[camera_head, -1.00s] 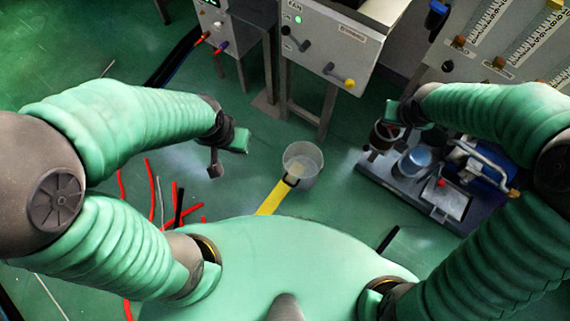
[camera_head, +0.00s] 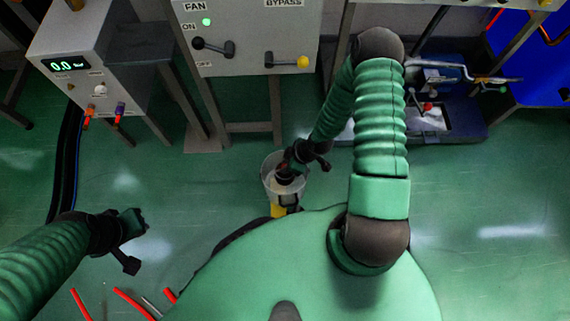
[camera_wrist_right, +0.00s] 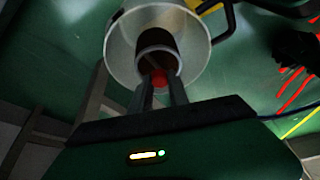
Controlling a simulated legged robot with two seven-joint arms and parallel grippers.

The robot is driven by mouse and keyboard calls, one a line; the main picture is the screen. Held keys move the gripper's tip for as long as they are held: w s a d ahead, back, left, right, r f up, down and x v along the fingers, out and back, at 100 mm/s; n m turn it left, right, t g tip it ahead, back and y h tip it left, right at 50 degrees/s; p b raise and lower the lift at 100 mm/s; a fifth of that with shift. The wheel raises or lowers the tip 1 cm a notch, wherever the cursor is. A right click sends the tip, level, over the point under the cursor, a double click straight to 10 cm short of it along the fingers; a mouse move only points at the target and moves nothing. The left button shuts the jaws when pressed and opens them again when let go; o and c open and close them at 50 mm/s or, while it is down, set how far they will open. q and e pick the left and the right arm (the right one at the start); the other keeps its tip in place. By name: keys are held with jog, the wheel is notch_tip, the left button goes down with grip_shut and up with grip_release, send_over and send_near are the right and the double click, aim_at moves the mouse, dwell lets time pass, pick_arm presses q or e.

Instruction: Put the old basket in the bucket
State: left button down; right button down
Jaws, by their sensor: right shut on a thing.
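The old basket (camera_wrist_right: 158,42) is a dark brown cylinder with a red part, seen between the fingers of my right gripper (camera_wrist_right: 163,86) in the right wrist view. My right gripper is shut on it. The bucket (camera_wrist_right: 121,48) is clear, round and open-topped, and its rim surrounds the basket in that view. In the head view the basket (camera_head: 286,177) is at the mouth of the bucket (camera_head: 267,172), partly hidden by my right gripper (camera_head: 291,168). I cannot tell how deep it sits. My left gripper (camera_head: 135,243) hangs apart over the floor at left; its jaw opening is unclear.
A grey cabinet (camera_head: 250,45) with a fan switch and levers stands behind the bucket, on metal legs. A grey box with a 0.0 display (camera_head: 85,75) is at left. A tray (camera_head: 455,118) lies on the floor at back right. Red rods (camera_head: 130,302) lie at lower left.

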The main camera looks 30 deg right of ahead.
notch_tip(320, 180, down, 10)
jog(key=b, duration=0.6)
jog(key=shift+a+r, duration=0.1)
jog(key=shift+r, duration=0.25)
jog(key=shift+f, duration=0.2)
jog(key=c, duration=1.3)
grip_release()
jog(key=shift+o, duration=0.2)
